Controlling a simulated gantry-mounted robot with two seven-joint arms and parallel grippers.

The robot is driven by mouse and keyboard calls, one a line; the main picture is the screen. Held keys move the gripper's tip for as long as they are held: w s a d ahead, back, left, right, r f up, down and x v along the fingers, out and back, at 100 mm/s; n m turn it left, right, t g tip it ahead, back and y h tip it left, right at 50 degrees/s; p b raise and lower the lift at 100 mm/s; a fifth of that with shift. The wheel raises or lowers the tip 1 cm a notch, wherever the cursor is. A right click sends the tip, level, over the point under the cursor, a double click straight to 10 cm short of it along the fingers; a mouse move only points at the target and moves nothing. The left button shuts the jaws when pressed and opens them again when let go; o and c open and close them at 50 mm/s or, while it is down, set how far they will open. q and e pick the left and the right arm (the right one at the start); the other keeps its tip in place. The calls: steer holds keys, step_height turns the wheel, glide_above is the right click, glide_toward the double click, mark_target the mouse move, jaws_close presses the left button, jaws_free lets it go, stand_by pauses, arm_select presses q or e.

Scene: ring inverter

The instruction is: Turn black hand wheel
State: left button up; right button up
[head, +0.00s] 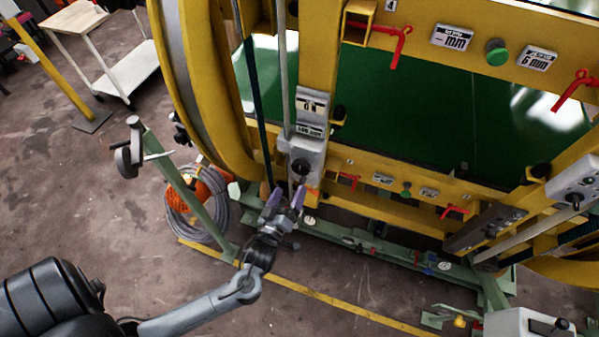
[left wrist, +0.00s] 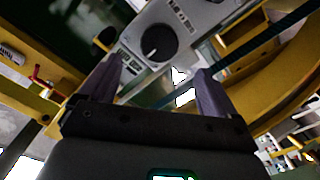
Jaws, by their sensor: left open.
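A round black knob (head: 301,167) sits on the face of a grey control box (head: 310,149) fixed to the yellow frame. The same black knob (left wrist: 158,43) shows larger in the left wrist view, ahead of the fingers. My left gripper (head: 287,197) has purple fingers, spread apart and empty, just below the knob in the head view. In the left wrist view the fingers (left wrist: 159,66) stand either side of the knob's line, with the knob beyond their tips and apart from them. A second dark wheel (head: 126,159) is on a green post at left. My right gripper is not in view.
The yellow ring frame (head: 185,90) rises behind and left of my left gripper. Red clamps (head: 397,45) and another grey box with a black knob (head: 575,198) are at right. An orange and grey hose coil (head: 192,205) lies by the green post (head: 188,190).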

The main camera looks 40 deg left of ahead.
mark_target(299, 170)
arm_select(q)
steer(key=x, duration=0.9)
steer(key=shift+w+a, duration=0.1)
steer(key=shift+w, duration=0.2)
steer(key=shift+c, duration=0.3)
steer(key=c, duration=1)
